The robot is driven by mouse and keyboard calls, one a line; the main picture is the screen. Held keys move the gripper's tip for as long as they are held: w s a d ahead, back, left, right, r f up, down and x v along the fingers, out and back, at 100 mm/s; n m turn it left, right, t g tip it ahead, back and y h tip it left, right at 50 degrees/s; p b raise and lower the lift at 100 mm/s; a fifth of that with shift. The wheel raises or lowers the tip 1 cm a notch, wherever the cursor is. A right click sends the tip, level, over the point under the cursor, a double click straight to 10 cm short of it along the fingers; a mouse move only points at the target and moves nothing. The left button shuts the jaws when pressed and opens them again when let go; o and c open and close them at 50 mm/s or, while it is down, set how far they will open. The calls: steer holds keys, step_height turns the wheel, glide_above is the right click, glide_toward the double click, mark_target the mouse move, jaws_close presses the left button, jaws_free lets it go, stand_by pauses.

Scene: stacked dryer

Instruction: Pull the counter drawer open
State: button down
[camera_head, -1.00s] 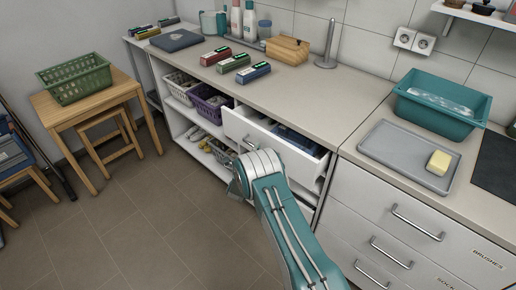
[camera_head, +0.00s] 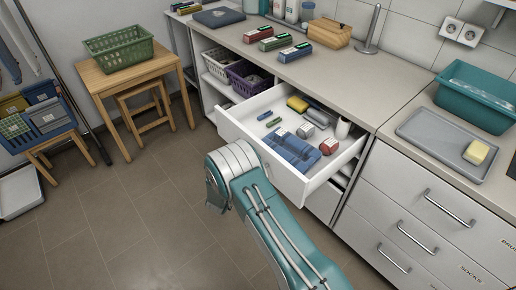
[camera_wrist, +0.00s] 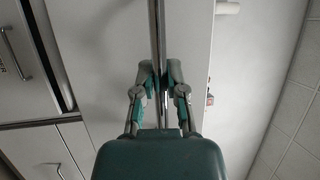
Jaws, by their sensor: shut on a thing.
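The counter drawer (camera_head: 228,124) is white and stands well out from under the counter, its inside open to view. In it lie blue folded cloth (camera_head: 290,150), a yellow item (camera_head: 297,103), a red round item (camera_head: 329,146) and several small things. In the wrist view my gripper (camera_wrist: 162,88) has its two fingers closed around the drawer's metal bar handle (camera_wrist: 157,40), against the white drawer front (camera_wrist: 100,50). In the head view my arm's wrist hides the gripper and handle.
The beige countertop (camera_head: 330,70) holds several small boxes, a wooden box (camera_head: 329,32) and an upright metal holder (camera_head: 372,30). Shut drawers (camera_head: 410,220) with bar handles stand at right. A wooden table (camera_head: 135,75) with a green basket (camera_head: 118,50) is at left. The tiled floor (camera_head: 130,200) is clear.

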steer(key=shift+s+a+f, duration=0.2)
steer(key=shift+s+a, duration=0.3)
steer(key=shift+a, duration=0.1)
steer(key=shift+s+a+f, duration=0.15)
steer(key=shift+s+a, duration=0.35)
steer(key=shift+a, duration=0.05)
steer(key=c, duration=0.7)
jaws_free()
steer(key=shift+w+r, duration=0.1)
steer(key=v, duration=1.2)
